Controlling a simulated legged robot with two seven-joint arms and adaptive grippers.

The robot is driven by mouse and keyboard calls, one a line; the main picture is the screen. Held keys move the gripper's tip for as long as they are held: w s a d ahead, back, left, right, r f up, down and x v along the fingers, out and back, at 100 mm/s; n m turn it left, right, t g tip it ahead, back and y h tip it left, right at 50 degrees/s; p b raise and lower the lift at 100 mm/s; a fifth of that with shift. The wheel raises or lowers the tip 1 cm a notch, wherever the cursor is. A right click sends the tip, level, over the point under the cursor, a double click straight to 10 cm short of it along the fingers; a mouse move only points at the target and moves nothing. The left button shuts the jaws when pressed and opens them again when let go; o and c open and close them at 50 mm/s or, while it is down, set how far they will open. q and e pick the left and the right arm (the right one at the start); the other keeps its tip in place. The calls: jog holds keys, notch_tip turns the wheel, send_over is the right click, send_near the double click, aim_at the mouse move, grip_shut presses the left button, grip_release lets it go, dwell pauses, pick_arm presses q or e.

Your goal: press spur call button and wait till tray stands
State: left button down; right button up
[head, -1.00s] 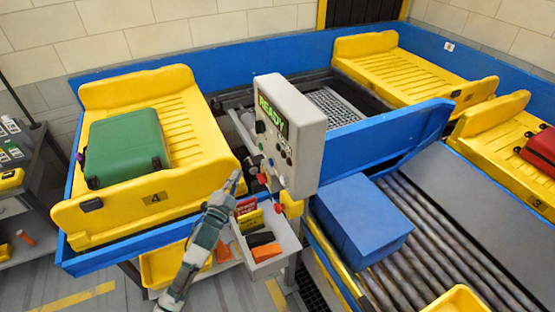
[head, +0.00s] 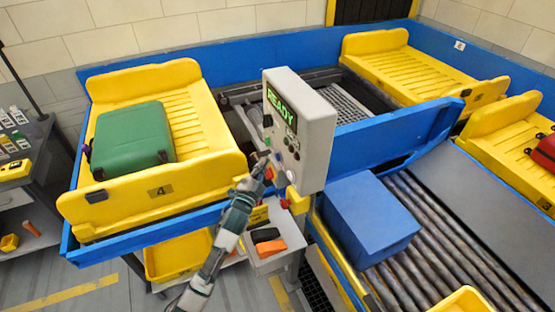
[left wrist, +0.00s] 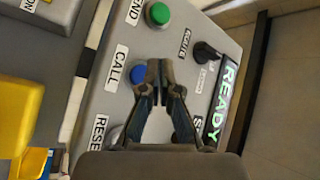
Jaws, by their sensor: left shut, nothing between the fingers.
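The control box (head: 302,130) stands by the conveyor and its display (head: 281,108) reads READY in green. In the left wrist view, the blue button (left wrist: 138,76) beside the CALL label (left wrist: 113,70) is partly covered by my fingers. My left gripper (head: 263,158) is shut and empty, at the box's button face. In the left wrist view its fingertips (left wrist: 159,70) overlap the blue button's edge; I cannot tell whether they touch it. Yellow tray 4 (head: 120,195) stands at the left with a green suitcase (head: 132,139) in it.
A green button (left wrist: 158,13) and a black knob (left wrist: 206,52) sit near the blue button. A blue box (head: 365,220) lies on the rollers. Another yellow tray (head: 400,65) stands empty at the back.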

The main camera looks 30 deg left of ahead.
pick_arm(q)
jog(key=shift+w+d, duration=0.15)
jog(key=shift+w, duration=0.35)
jog(key=shift+d, duration=0.25)
jog(key=shift+a, duration=0.15)
dwell(0.3)
dwell(0.4)
jog(key=shift+w+d+r, duration=0.1)
jog(key=shift+w+d, duration=0.15)
jog(key=shift+d, duration=0.15)
